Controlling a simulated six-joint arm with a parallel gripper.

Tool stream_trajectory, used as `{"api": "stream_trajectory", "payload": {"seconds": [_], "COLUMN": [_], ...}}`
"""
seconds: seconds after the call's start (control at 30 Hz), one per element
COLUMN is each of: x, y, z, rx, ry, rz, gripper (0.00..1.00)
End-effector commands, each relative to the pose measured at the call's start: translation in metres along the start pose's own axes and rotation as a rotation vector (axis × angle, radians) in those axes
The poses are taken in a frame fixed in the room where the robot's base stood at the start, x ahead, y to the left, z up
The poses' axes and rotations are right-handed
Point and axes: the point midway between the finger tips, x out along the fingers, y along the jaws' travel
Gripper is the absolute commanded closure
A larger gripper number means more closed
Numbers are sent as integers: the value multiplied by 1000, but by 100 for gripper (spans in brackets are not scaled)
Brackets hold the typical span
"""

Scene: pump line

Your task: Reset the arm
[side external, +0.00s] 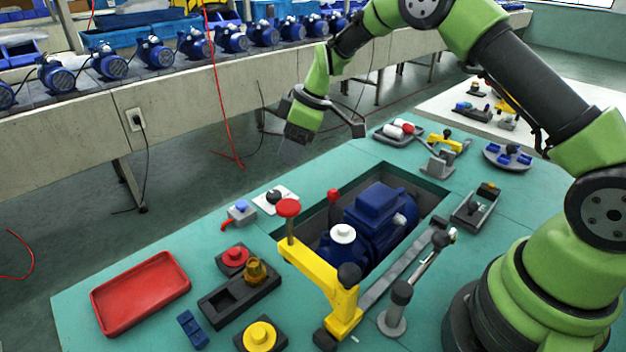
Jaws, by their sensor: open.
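My gripper (325,122) hangs at the upper middle of the side external view, above the far edge of the teal table (190,262). Its dark jaws are spread apart and nothing shows between them. My green and black arm arches in from the right. Below and to the right of my gripper, a blue pump (378,218) sits in a rectangular recess in the table. The gripper is well apart from the pump and from the fixtures.
A yellow clamp arm (318,275) with a red knob crosses the near side of the recess. A red tray (140,291) lies at the left. A grey lever (410,280) stands right of the clamp. Several blue pumps line the conveyor (60,125) behind.

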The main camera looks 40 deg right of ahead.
Motion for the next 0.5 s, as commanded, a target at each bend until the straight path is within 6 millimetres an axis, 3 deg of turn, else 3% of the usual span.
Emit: {"api": "stream_trajectory", "payload": {"seconds": [0.23,0.5], "x": [-107,-200], "y": [-42,-112], "z": [-15,10], "rx": [233,525], "ry": [52,135], "rz": [68,127], "gripper": [41,41]}}
